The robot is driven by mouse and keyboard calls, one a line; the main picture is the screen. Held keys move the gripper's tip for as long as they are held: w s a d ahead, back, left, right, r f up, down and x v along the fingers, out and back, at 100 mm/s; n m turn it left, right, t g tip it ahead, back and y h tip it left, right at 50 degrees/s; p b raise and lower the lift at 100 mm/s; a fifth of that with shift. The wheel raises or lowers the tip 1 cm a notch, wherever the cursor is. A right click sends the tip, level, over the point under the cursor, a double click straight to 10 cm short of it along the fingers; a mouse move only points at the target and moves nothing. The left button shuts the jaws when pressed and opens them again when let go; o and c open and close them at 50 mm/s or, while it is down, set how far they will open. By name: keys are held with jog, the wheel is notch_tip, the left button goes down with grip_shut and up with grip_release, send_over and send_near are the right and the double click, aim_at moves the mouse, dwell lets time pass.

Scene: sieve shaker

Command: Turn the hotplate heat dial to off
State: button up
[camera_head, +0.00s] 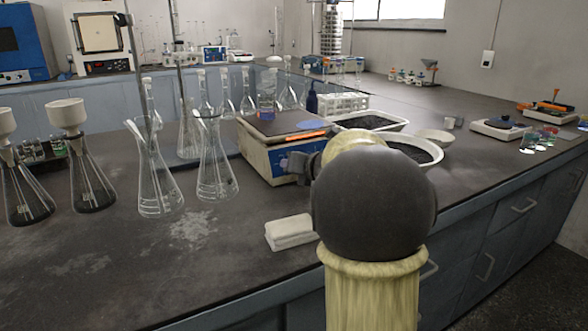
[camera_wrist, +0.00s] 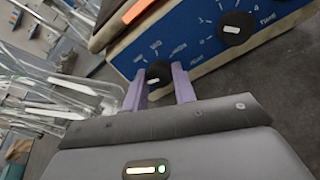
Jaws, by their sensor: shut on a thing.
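The hotplate (camera_head: 253,158) is a beige box with a blue front panel on the bench in the head view. Its blue panel (camera_wrist: 200,52) fills the upper part of the wrist view. The black heat dial (camera_wrist: 155,72) has a pale pointer mark and white lettering around it. My gripper (camera_wrist: 162,78) has its two purple fingers on either side of this dial, shut on it. A second black dial (camera_wrist: 237,28), with numbers around it, sits to the right and is untouched. In the head view my gripper (camera_head: 291,165) is at the panel, and my arm hides the dials.
Glass flasks (camera_head: 214,165) stand close to the left of the hotplate. White trays of dark grains (camera_head: 436,151) lie to its right, partly behind my arm. A folded white cloth (camera_head: 290,232) lies on the bench in front.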

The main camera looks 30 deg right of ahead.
jog(key=shift+a+f, duration=0.1)
jog(key=shift+f, duration=0.05)
jog(key=o, duration=1)
jog(key=shift+s+r, duration=0.3)
jog(key=shift+s, duration=0.05)
jog(key=p+v, duration=0.4)
jog(key=v, duration=1.2)
jog(key=shift+s+p, duration=0.25)
jog(key=shift+p, duration=0.1)
